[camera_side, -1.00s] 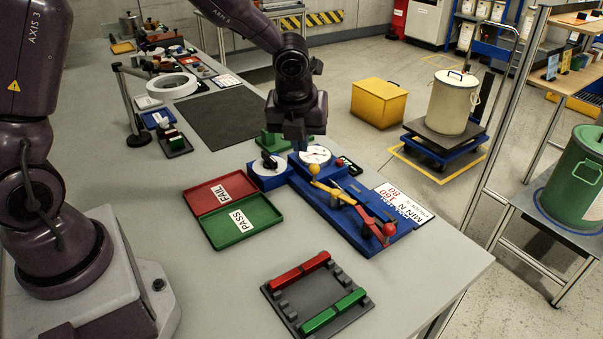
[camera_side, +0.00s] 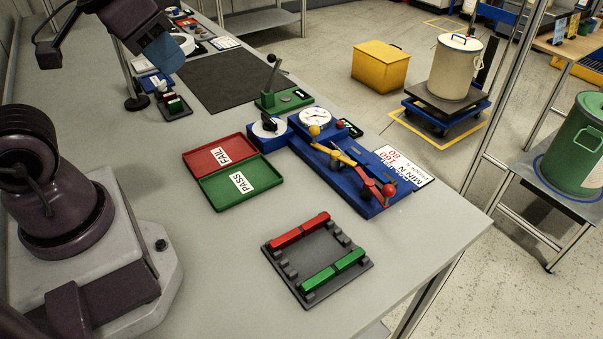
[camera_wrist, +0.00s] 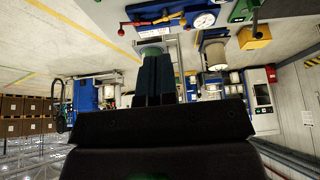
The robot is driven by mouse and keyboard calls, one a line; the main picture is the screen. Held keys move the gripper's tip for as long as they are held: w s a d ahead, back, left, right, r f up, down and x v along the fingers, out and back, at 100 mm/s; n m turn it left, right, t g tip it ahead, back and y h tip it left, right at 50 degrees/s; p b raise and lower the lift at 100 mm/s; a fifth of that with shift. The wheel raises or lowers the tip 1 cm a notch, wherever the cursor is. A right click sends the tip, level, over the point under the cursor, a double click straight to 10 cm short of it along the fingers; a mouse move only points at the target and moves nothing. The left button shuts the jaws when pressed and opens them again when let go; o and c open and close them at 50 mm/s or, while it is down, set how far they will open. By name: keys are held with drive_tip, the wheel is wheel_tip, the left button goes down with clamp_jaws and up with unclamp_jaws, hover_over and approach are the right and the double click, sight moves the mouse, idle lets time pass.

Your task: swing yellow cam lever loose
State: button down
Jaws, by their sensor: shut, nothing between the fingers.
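The yellow cam lever (camera_side: 338,153) with its yellow ball knob lies across the blue fixture (camera_side: 318,166) in the side view. Its inner end meets a red lever (camera_side: 372,181) with a red ball at the front right. In the wrist view the yellow lever (camera_wrist: 172,16) shows small at the top, the red lever's ball to its left. My gripper (camera_wrist: 157,58) is shut and empty in the wrist view, its fingers side by side. In the side view my gripper (camera_side: 165,54) is high at the upper left, well away from the lever.
A white dial gauge (camera_side: 316,117) and a black-knobbed dial (camera_side: 269,127) adjoin the fixture. A green base with an upright black lever (camera_side: 273,74) stands behind. Red and green trays (camera_side: 240,202) lie left, a dark rack (camera_side: 318,262) in front. Bare table surrounds the rack.

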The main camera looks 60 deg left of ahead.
drive_tip(key=m+t, duration=0.3)
drive_tip(key=m, duration=0.6)
approach(320, 146)
drive_tip(key=d+f, duration=0.1)
drive_tip(key=f, duration=0.1)
drive_tip(key=d+f, duration=0.1)
drive_tip(key=f, duration=0.1)
drive_tip(key=shift+d+f, duration=0.1)
drive_tip(key=shift+d, duration=0.2)
drive_tip(key=shift+w+a+r, duration=0.25)
drive_tip(key=shift+w+a, duration=0.4)
drive_tip(key=shift+w, duration=0.05)
drive_tip(key=shift+w+a+r, duration=0.3)
drive_tip(key=shift+w+a, duration=0.3)
drive_tip(key=shift+w, duration=0.1)
